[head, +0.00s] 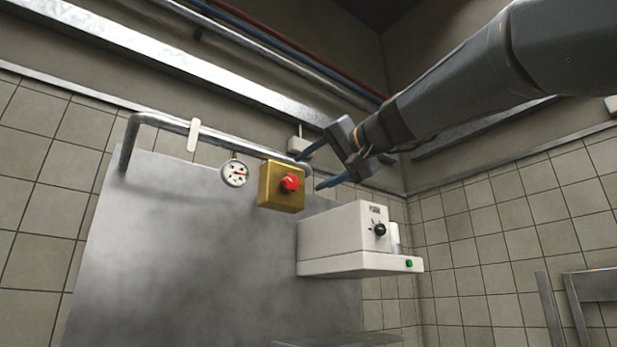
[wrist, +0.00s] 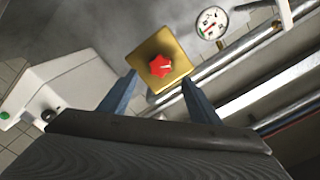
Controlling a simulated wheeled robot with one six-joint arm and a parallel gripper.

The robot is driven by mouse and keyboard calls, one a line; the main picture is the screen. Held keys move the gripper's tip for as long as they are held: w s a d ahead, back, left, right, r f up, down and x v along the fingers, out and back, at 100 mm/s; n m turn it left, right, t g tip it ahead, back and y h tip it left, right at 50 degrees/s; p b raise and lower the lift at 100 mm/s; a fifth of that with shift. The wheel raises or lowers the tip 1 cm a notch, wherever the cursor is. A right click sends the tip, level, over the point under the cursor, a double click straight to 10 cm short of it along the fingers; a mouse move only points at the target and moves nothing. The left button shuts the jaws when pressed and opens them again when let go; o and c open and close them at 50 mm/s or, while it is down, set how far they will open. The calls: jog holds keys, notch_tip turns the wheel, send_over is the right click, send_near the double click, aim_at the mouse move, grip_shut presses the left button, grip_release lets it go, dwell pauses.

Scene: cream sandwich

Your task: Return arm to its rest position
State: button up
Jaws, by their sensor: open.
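My gripper (head: 318,168) is at the end of my arm, which reaches in from the upper right of the head view. Its two blue fingers are spread apart with nothing between them. A brass box with a red knob (head: 290,183) is on the steel panel, just left of the fingers in the head view. In the wrist view the brass box (wrist: 161,62) shows beyond the fingertips (wrist: 158,80), and its red knob faces the camera. I cannot tell the exact gap between the fingers and the box.
A white machine (head: 350,240) with a black dial and green button is below my gripper. A round gauge (head: 235,173) hangs left of the brass box. A metal pipe (head: 225,140) runs along the steel panel's top (head: 170,230). Tiled walls (head: 500,215) stand behind.

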dwell(0.5)
jog(key=w+d+f+g+h, duration=0.2)
jog(key=w+f, duration=0.1)
jog(key=f, duration=0.9)
jog(key=w+d+f+g+h, duration=0.1)
jog(key=w+f+h, duration=0.1)
jog(key=f, duration=1)
jog(key=s+d+f+g+h+p, duration=0.1)
jog(key=s+d+f+g, duration=0.1)
jog(key=f, duration=0.9)
jog(key=s+d+f+g+h, duration=0.1)
jog(key=d+f+g, duration=0.1)
jog(key=f, duration=0.9)
jog(key=s+d+f+g+h, duration=0.1)
jog(key=s+d+f+g, duration=0.1)
jog(key=s+f, duration=0.7)
jog(key=s+d+f+n+g+h, duration=0.1)
jog(key=s+d+f+g, duration=0.2)
jog(key=s+f, duration=0.6)
jog(key=s+d+f+n+g+h, duration=0.1)
jog(key=s+d+f+g+h, duration=0.1)
jog(key=s+f, duration=0.7)
notch_tip(320, 180, down, 3)
jog(key=shift+s+d+r+g+p, duration=0.1)
jog(key=shift+s+d+g+p, duration=0.2)
jog(key=shift+g+p, duration=0.2)
